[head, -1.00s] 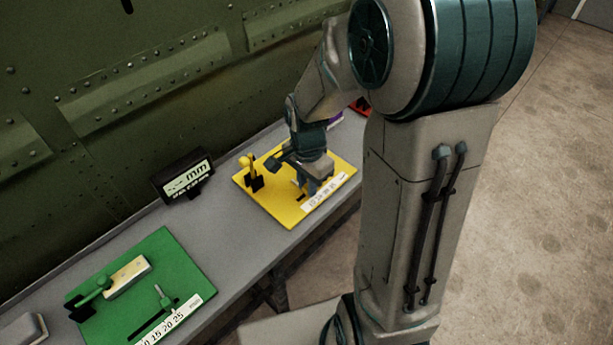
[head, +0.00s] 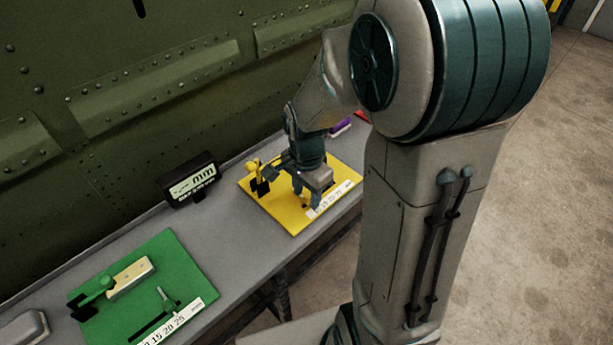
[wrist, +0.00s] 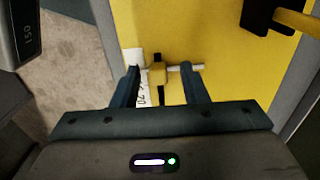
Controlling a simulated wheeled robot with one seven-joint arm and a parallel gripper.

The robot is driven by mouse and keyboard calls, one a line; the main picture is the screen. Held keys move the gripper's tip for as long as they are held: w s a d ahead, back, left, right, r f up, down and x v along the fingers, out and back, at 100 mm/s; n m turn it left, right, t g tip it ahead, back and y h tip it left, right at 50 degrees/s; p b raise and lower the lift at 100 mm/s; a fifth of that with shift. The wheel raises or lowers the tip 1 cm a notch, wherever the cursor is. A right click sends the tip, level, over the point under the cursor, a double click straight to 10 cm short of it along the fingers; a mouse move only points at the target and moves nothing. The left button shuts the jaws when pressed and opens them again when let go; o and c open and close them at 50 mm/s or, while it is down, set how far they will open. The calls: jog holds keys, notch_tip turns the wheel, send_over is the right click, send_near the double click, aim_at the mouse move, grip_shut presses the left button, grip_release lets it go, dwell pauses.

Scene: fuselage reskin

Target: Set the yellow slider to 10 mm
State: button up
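The yellow board (head: 284,217) lies on the bench with a white scale strip (head: 333,198) along its front edge; parts of the strip's numbers are hidden. My gripper (head: 304,203) points down over the board beside the strip. In the wrist view my gripper (wrist: 160,72) is open, its two dark fingers apart. The yellow slider block (wrist: 157,75) is between the fingers with visible gaps on both sides. A pale pin (wrist: 187,66) reaches right from it, past the right fingertip. I cannot read the slider's setting.
A display marked mm (head: 191,183) stands at the back of the bench, its value unreadable. A yellow lever with a black part (head: 259,184) is at the board's left. A green board (head: 185,265) with its own slider lies nearer left. A dark riveted wall is behind.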

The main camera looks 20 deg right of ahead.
aim_at(306, 196)
notch_tip(306, 196, up, 13)
jog(key=shift+r, duration=0.2)
dwell(0.6)
jog(key=s+f+n+t, duration=0.1)
jog(key=s+n+t, duration=0.1)
jog(key=s+n, duration=0.8)
jog(key=shift+s+d+f+n+t, duration=0.15)
jog(key=shift+s+n+t, duration=0.25)
jog(key=shift+n, duration=0.8)
